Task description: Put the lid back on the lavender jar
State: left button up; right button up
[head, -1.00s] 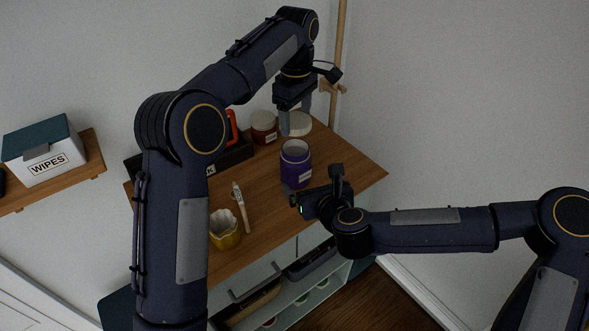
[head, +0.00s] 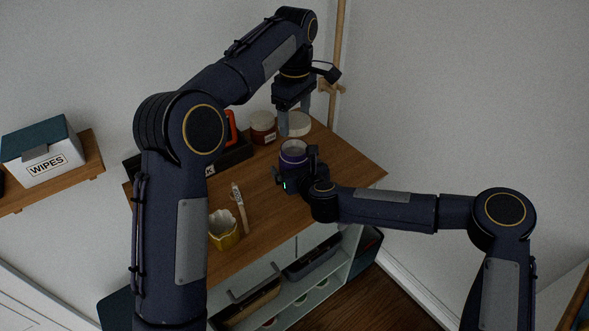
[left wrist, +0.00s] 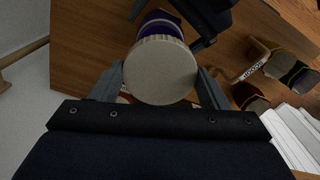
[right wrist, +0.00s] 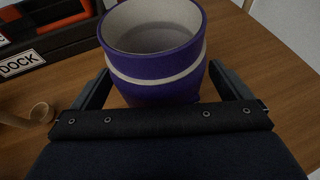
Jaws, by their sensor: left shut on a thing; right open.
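The lavender jar (head: 293,156) is purple with a pale band and stands open and upright on the desk; it also shows in the right wrist view (right wrist: 160,90). My left gripper (head: 295,122) is shut on the round cream lid (head: 299,124) above the desk, behind the jar. In the left wrist view the lid (left wrist: 161,70) sits between the fingers and covers part of the jar (left wrist: 160,22). My right gripper (right wrist: 165,85) is open, its fingers on either side of the jar. Whether they touch the jar I cannot tell.
A brown jar with a pale lid (head: 263,127) stands behind, left of the held lid. A dark dock box (head: 232,152) is at the back. The desk's right corner (head: 355,172) is clear.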

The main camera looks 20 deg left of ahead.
aim_at(295, 142)
jog(key=c, duration=1.5)
pick_arm(q)
jog(key=shift+f, duration=2.55)
jog(key=shift+f, duration=0.85)
jog(key=shift+f, duration=0.55)
